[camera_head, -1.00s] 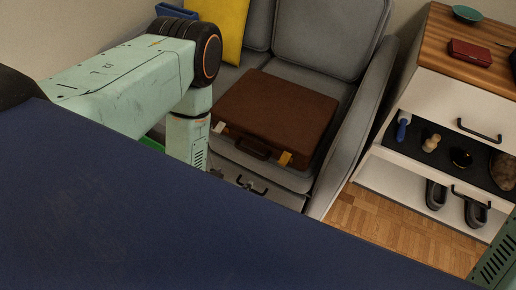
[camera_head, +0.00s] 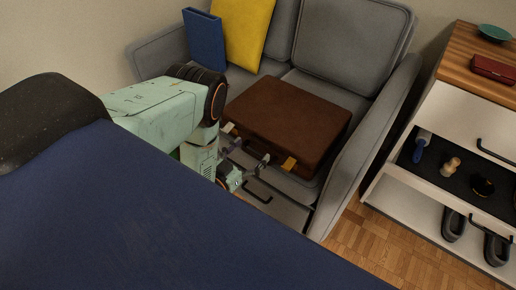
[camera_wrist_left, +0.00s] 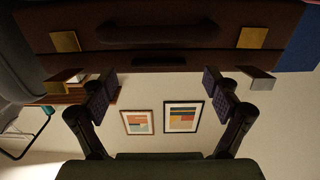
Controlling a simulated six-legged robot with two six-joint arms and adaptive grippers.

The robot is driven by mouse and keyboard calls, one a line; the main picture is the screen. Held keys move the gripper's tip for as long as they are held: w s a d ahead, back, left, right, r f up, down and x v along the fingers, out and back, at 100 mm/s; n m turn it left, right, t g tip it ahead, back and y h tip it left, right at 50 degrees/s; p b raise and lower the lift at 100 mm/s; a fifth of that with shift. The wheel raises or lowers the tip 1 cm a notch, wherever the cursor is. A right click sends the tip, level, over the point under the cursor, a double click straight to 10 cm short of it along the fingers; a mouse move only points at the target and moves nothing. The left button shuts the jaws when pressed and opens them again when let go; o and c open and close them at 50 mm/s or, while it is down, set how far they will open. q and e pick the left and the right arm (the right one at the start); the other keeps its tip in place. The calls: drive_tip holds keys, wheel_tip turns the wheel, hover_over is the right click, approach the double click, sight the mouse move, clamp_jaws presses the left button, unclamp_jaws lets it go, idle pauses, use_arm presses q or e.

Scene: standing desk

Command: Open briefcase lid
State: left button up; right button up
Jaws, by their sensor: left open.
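The brown briefcase (camera_head: 285,115) lies flat and shut on the grey sofa seat, its handle side facing me. Two brass latches show at its front edge, the right one (camera_head: 289,163) clear in the head view. In the left wrist view the briefcase front (camera_wrist_left: 200,22) fills the top, with the dark handle (camera_wrist_left: 158,32) between the brass plates. My left gripper (camera_head: 249,158) is open at the briefcase's front side. In the left wrist view its two fingers (camera_wrist_left: 162,92) are spread wide with nothing between them. My right gripper is out of view.
The grey sofa (camera_head: 360,150) has an armrest right of the briefcase. A yellow cushion (camera_head: 243,35) and a blue object (camera_head: 204,40) stand behind my left arm. A white cabinet (camera_head: 455,110) with shoes and brushes is at right.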

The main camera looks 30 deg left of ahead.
use_arm(q)
drive_tip(key=shift+w+d, duration=0.2)
drive_tip(key=shift+w, duration=0.85)
drive_tip(key=shift+w+b, duration=0.3)
drive_tip(key=shift+w, duration=0.05)
drive_tip(key=shift+c, duration=0.3)
